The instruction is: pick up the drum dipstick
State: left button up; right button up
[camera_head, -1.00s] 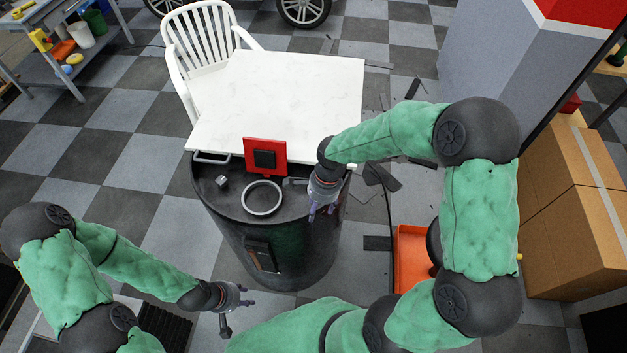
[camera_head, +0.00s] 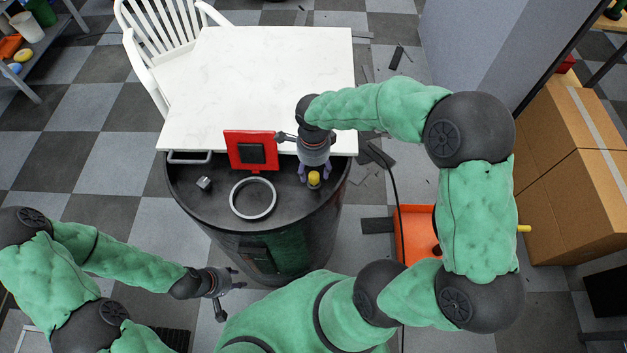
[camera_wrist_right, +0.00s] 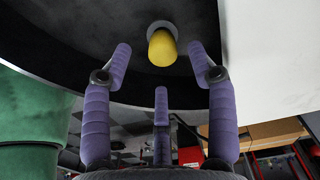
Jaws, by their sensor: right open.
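The drum dipstick shows as a yellow cap (camera_head: 314,178) standing on the right part of the black drum (camera_head: 207,207) top. In the right wrist view its yellow end (camera_wrist_right: 162,48) rises from a grey collar. My right gripper (camera_head: 315,173) is open over the drum, its purple fingers on either side of the cap. In the wrist view the fingers are apart, with visible gaps to the cap. How far the stick reaches below the collar is hidden. My left gripper (camera_head: 237,279) is open and empty, left of the drum's front.
A red plate with a black square (camera_head: 251,136), a grey ring (camera_head: 234,200) and a small grey cube (camera_head: 204,184) are on the drum top. A white table (camera_head: 265,75) adjoins behind. An orange bin (camera_head: 412,222) and cardboard boxes (camera_head: 580,205) stand right.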

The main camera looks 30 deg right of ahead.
aim_at(314, 174)
jog(key=shift+d+f+b, duration=0.15)
jog(key=shift+f+b, duration=0.85)
jog(key=shift+f, duration=1.8)
jog(key=c, duration=1.1)
